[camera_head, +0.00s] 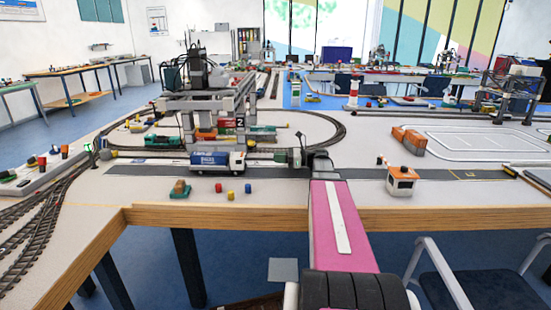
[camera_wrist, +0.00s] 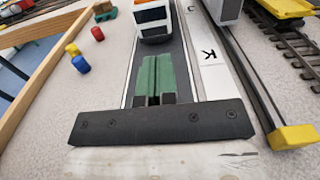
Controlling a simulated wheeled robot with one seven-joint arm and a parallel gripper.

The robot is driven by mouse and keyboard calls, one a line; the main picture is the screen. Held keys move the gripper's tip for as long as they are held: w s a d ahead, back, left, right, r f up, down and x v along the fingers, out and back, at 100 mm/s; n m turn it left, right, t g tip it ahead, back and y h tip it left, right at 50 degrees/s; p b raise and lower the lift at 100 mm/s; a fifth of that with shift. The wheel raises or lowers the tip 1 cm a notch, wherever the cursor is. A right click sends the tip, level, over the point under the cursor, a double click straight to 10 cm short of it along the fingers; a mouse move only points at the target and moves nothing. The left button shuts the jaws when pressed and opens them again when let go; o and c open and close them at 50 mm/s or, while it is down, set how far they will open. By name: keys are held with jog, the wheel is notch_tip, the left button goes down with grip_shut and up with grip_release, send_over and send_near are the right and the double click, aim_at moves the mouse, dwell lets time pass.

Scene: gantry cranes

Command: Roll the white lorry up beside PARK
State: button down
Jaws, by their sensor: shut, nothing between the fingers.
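The white lorry (camera_head: 237,161), with a blue load box, stands on the dark road strip in front of the gantry crane, its cab to the right. In the wrist view its white and orange front (camera_wrist: 153,18) is at the top, ahead of my fingertips and apart from them. My gripper (camera_wrist: 153,62) is shut and empty, its green fingers low over the road. In the head view my gripper (camera_head: 302,157) is right of the lorry. A white strip (camera_wrist: 210,62) beside the road shows a letter K; the rest of the word is out of view or unreadable.
Red, yellow and blue pegs (camera_head: 231,195) and a small green-based block (camera_head: 180,190) lie in front of the road. The gantry crane (camera_head: 200,105) stands behind it. An orange and white toy (camera_head: 402,182) is at the right. Rail tracks (camera_wrist: 290,60) run behind the strip.

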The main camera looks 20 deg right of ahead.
send_near(221, 153)
jog(key=d+f, duration=0.2)
jog(key=shift+s+d, duration=0.1)
jog(key=shift+d, duration=0.2)
jog(key=x, duration=1.9)
jog(key=shift+a, duration=0.2)
jog(key=shift+d, duration=0.1)
jog(key=shift+s+d, duration=0.1)
jog(key=shift+d, duration=0.15)
jog(key=v, duration=1.3)
jog(key=x, duration=0.2)
jog(key=r+x, duration=0.1)
jog(key=x, duration=0.1)
jog(key=w+x, duration=0.1)
jog(key=x, duration=0.2)
jog(key=shift+d+r, duration=0.1)
jog(key=shift+r, duration=0.1)
jog(key=x, duration=1.3)
